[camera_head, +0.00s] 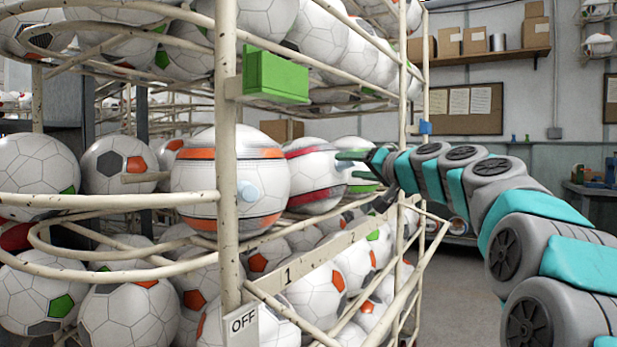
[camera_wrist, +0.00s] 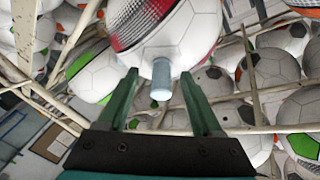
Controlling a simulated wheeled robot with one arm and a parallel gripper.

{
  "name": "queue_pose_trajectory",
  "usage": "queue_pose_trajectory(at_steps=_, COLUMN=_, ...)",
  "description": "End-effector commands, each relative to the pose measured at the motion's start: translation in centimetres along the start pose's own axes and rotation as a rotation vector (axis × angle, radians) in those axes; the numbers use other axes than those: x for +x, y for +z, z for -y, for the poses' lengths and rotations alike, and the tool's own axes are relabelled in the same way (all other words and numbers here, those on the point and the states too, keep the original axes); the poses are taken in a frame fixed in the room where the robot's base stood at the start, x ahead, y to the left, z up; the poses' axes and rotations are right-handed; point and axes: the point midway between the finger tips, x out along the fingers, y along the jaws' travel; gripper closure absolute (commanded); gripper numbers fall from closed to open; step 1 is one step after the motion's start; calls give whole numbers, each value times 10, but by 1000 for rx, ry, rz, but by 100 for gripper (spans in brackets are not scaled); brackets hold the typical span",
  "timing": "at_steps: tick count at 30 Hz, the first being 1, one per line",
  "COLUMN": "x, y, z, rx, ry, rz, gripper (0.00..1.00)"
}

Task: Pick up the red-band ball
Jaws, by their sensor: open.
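The red-band ball (camera_head: 309,182) is white with dark red bands. It rests on the cream rack between the orange-band ball (camera_head: 228,165) and a green-banded ball (camera_head: 362,183). In the wrist view the red-band ball (camera_wrist: 190,35) fills the top middle, with a pale blue-grey peg (camera_wrist: 161,88) sticking out toward me. My gripper (camera_head: 348,165) is open, with its green fingertips close to the ball's right side. In the wrist view, my gripper's fingers (camera_wrist: 160,74) stand on either side of the peg, with gaps visible. The ball's far side is hidden.
A rack post (camera_head: 227,120) with a green box (camera_head: 275,75) stands in front of the balls. A rail labelled 1 (camera_head: 305,265) runs below them, over many more balls. Floor to the right of the rack (camera_head: 450,290) is partly clear.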

Motion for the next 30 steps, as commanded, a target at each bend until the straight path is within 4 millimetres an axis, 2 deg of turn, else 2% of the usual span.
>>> queue_pose_trajectory(at_steps=4, x=12, y=-2, z=2, rx=-3, ry=-1, rz=-2, gripper=34)
queue_pose_trajectory(at_steps=12, x=14, y=-2, z=2, rx=-2, ry=-2, rz=-3, gripper=34)
queue_pose_trajectory(at_steps=30, x=14, y=-1, z=2, rx=-1, ry=-1, rz=-2, gripper=100)
